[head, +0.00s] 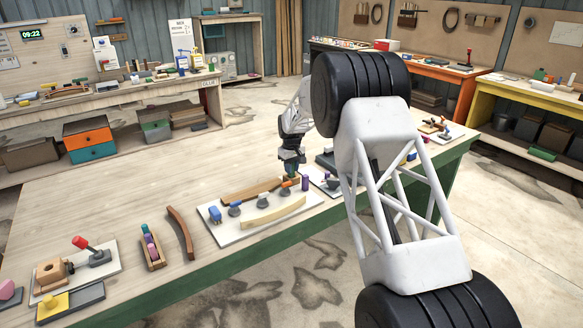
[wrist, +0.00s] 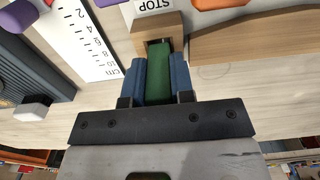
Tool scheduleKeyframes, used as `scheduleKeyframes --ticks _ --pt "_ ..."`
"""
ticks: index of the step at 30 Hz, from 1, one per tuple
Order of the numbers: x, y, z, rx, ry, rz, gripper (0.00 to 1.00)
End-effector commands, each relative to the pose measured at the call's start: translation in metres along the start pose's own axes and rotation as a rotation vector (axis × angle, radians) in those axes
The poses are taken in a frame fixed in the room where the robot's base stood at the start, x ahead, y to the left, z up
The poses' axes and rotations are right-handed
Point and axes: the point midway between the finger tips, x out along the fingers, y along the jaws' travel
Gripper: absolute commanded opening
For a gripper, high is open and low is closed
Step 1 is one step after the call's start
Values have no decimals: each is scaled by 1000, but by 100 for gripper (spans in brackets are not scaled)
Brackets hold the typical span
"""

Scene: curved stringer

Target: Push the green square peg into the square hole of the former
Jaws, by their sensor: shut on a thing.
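My gripper (wrist: 159,82) is shut on the green square peg (wrist: 158,70), with a blue finger pad on each side of it. The peg's far end is at a wooden block (wrist: 146,27) with a dark square opening, apparently part of the former. I cannot tell how far the tip is inside the opening. A "STOP" label (wrist: 154,4) is beyond the block. In the head view, my gripper (head: 291,170) is low over the bench by the far end of the long brown wooden piece (head: 250,189); the peg is mostly hidden there.
A curved wooden piece (wrist: 252,39) lies right of the block. A ruler (wrist: 84,38) and a dark grey ribbed thing (wrist: 30,70) are to the left. In the head view, a white board (head: 228,232) holds toggle clamps and a pale curved strip (head: 274,215). The bench's left middle is clear.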

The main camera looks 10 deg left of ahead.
Motion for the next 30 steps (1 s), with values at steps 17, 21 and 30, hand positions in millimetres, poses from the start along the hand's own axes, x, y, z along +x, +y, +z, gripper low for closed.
scheduleKeyframes --ticks 17,21,30 --pt "10 0 0 0 0 0 0" --pt "13 0 0 0 0 0 0" --pt "18 0 0 0 0 0 0"
